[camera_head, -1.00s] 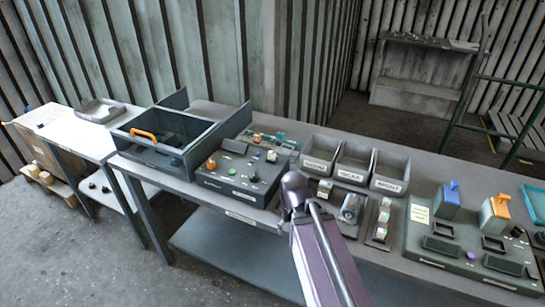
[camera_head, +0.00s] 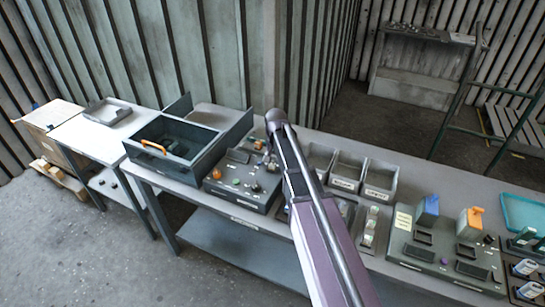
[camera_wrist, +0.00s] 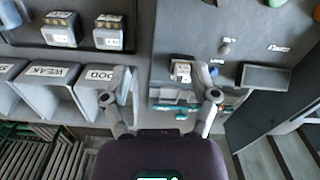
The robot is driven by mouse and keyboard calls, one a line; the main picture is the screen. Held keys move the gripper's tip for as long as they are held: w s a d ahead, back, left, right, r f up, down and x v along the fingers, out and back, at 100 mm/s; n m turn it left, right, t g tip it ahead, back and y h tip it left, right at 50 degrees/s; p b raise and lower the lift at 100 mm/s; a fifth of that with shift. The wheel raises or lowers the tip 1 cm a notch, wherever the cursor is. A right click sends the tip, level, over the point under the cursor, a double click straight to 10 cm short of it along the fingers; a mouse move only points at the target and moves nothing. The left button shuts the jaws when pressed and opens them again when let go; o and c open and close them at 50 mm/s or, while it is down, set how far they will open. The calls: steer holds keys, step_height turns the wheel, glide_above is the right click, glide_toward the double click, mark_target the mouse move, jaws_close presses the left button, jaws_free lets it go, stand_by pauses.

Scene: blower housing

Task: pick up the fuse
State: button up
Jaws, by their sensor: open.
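In the wrist view a small block with a pale label and orange-brown edge (camera_wrist: 181,70), which looks like the fuse, sits in a dark slot of the grey control panel (camera_wrist: 225,75). My gripper (camera_wrist: 165,92) is open, its two fingers apart with nothing between the tips. The block is just beyond the fingertips, closer to the right finger and apart from it as far as I can tell. In the head view my arm reaches over the panel (camera_head: 232,190), and the block cannot be made out clearly.
Bins labelled WEAK (camera_wrist: 62,80) and GOOD (camera_wrist: 100,75) stand beside the panel. Two labelled blocks, one of them here (camera_wrist: 60,28), lie past the bins. An open box with an orange handle (camera_head: 153,146) is left of the panel; a fixture board (camera_head: 440,255) is at right.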

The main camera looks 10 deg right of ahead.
step_height(320, 180, up, 6)
steer(key=m+p, duration=0.2)
steer(key=p, duration=0.2)
glide_above(272, 166)
steer(key=shift+w+f, duration=0.1)
steer(key=shift+w, duration=0.3)
steer(key=shift+f, duration=0.1)
step_height(272, 166, down, 8)
steer(key=b, duration=0.8)
steer(key=shift+f, duration=0.25)
steer(key=shift+f+b, duration=0.1)
steer(key=shift+b, duration=0.2)
steer(key=shift+w+d+f+b, duration=0.1)
steer(key=shift+f+b, duration=2.4)
steer(key=c, duration=1)
